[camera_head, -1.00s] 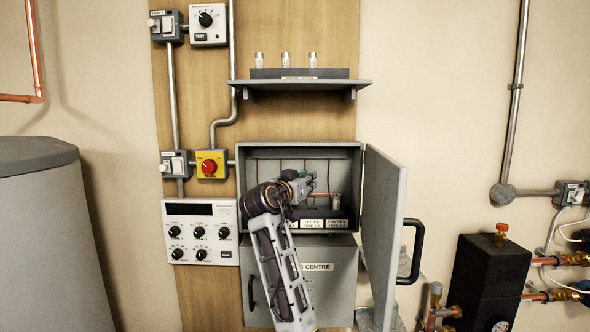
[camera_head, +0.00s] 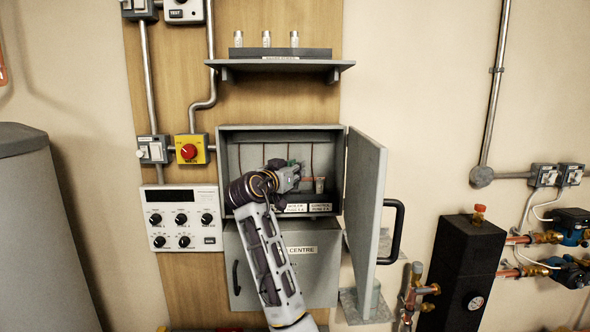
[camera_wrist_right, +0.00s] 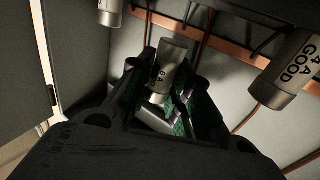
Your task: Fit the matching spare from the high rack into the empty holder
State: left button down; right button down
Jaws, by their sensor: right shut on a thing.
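My right gripper (camera_head: 297,171) is inside the open grey cabinet (camera_head: 236,129). In the right wrist view, its fingers (camera_wrist_right: 172,98) are shut on a silver cylindrical fuse (camera_wrist_right: 165,72) whose marking seems to read 6 A. The fuse's far end and any holder under it are hidden. A silver fuse (camera_head: 319,185) stands at the cabinet's right side; in the wrist view a fuse (camera_wrist_right: 284,72) marked 4 A GOOD is at right and another (camera_wrist_right: 110,12) at upper left. Three spares (camera_head: 266,39) stand on the high rack (camera_head: 279,53). My left gripper is not in view.
The cabinet door (camera_head: 367,200) stands open at right, with a black handle (camera_head: 395,232). The shelf (camera_head: 280,65) juts out above the cabinet. A control panel (camera_head: 180,218) and red-knob switch (camera_head: 190,150) are at left, a black unit (camera_head: 462,270) at lower right.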

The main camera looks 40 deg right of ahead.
jog(key=shift+f+b, duration=0.45)
jog(key=shift+f, duration=0.7)
jog(key=shift+f+b, duration=0.2)
jog(key=shift+b, duration=0.3)
dwell(0.7)
jog(key=shift+f+b, duration=0.85)
jog(key=shift+f, duration=0.15)
dwell(1.0)
jog(key=c, duration=1.2)
grip_release()
jog(key=shift+c, duration=0.2)
jog(key=shift+a, duration=0.15)
jog(key=v, duration=1.1)
jog(key=shift+s+a, duration=0.25)
jog(key=shift+a, duration=0.05)
